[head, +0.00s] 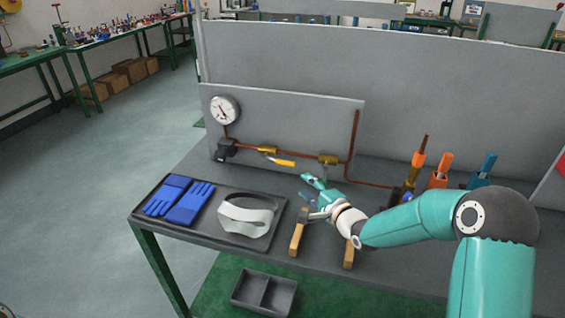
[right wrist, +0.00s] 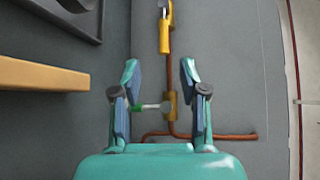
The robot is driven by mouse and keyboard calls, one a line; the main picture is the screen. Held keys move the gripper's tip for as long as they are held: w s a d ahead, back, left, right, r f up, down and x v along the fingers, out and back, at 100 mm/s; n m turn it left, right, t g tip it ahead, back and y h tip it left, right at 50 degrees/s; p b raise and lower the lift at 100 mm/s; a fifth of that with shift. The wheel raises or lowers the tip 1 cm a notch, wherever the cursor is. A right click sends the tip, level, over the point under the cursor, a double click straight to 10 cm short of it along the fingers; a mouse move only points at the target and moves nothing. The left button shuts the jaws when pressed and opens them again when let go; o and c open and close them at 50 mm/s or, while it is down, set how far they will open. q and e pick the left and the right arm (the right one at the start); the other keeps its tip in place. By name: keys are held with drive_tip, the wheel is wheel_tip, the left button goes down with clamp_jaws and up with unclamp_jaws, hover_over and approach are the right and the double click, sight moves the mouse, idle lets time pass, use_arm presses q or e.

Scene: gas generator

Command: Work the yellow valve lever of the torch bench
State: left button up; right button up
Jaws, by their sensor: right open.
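The yellow valve lever (head: 281,162) angles down to the right from a brass valve body (head: 266,150) on the copper pipe, in front of the grey upright panel. It also shows at the top of the right wrist view (right wrist: 165,38), beyond the fingertips. My right gripper (head: 308,187) is open, to the right and near side of the lever, apart from it. In the right wrist view the open fingers (right wrist: 160,73) have nothing held between them. A second brass valve (right wrist: 171,103) with a small pale handle appears between the fingers, farther off. My left gripper is out of view.
A pressure gauge (head: 223,110) is at the panel's left. A dark tray (head: 150,217) holds blue gloves (head: 180,200) and a white headband-like item (head: 245,216). Wooden bars (head: 298,238) are below my right gripper. Upright orange-handled (head: 440,172) and blue-handled (head: 484,168) tools stand at the right.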

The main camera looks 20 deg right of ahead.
sight(283, 163)
drive_tip(key=shift+w+r, duration=0.2)
drive_tip(key=p+x, duration=0.1)
drive_tip(key=x, duration=0.4)
drive_tip(key=p+x, duration=0.2)
drive_tip(key=x, duration=0.3)
drive_tip(key=p+x, duration=0.1)
drive_tip(key=x, duration=0.4)
drive_tip(key=shift+w+d+f, duration=0.1)
drive_tip(key=shift+d, duration=0.3)
clamp_jaws()
